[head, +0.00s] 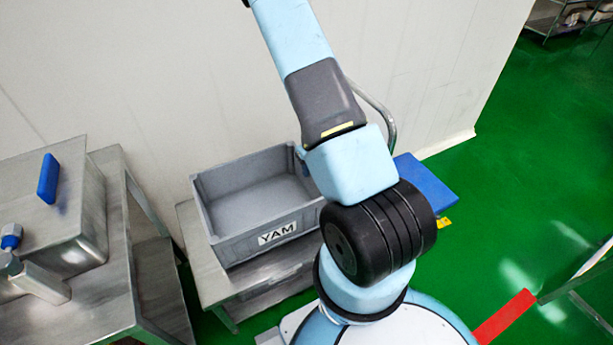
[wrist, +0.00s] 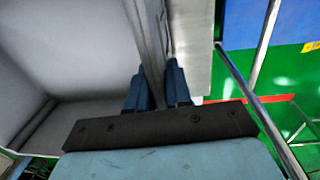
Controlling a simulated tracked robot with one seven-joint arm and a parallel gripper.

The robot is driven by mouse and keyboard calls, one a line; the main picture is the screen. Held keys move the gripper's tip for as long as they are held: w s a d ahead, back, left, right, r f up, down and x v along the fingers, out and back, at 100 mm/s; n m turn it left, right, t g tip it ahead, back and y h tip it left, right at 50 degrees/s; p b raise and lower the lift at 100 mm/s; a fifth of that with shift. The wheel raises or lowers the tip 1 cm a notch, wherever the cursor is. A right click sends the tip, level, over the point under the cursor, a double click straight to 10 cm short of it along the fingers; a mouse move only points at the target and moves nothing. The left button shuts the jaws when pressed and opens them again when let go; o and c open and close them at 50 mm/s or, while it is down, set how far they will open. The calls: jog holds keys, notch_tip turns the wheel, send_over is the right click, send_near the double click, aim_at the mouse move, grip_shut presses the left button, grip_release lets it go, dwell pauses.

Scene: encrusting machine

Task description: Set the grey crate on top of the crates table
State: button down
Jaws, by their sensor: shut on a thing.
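The grey crate (head: 222,190) is empty, with a "YAM" label on its front wall. It sits upright on or just over the low metal crates table (head: 210,284) beside the wall; I cannot tell if it bears its full weight there. In the wrist view, my gripper (wrist: 160,82) is shut on a wall of the grey crate (wrist: 75,65), one finger on each side of it. In the head view my arm hides the gripper and the crate's right side.
A steel machine (head: 60,235) with a blue handle stands at the left, close to the table. A blue flat surface (head: 427,184) lies right of the crate, next to a curved metal rail (head: 385,112). Green floor is open at the right. A white wall runs behind.

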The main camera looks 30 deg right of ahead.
jog(key=shift+w+a+f, duration=0.1)
jog(key=shift+w+f, duration=0.15)
jog(key=shift+f, duration=0.55)
jog(key=shift+w+a+f, duration=0.1)
jog(key=shift+w+f, duration=0.2)
jog(key=shift+f, duration=0.55)
jog(key=shift+w+a+f, duration=0.1)
jog(key=shift+w+f, duration=0.15)
jog(key=shift+f, duration=0.55)
jog(key=c, duration=1)
grip_release()
jog(key=shift+c, duration=0.2)
jog(key=shift+d+r, duration=0.1)
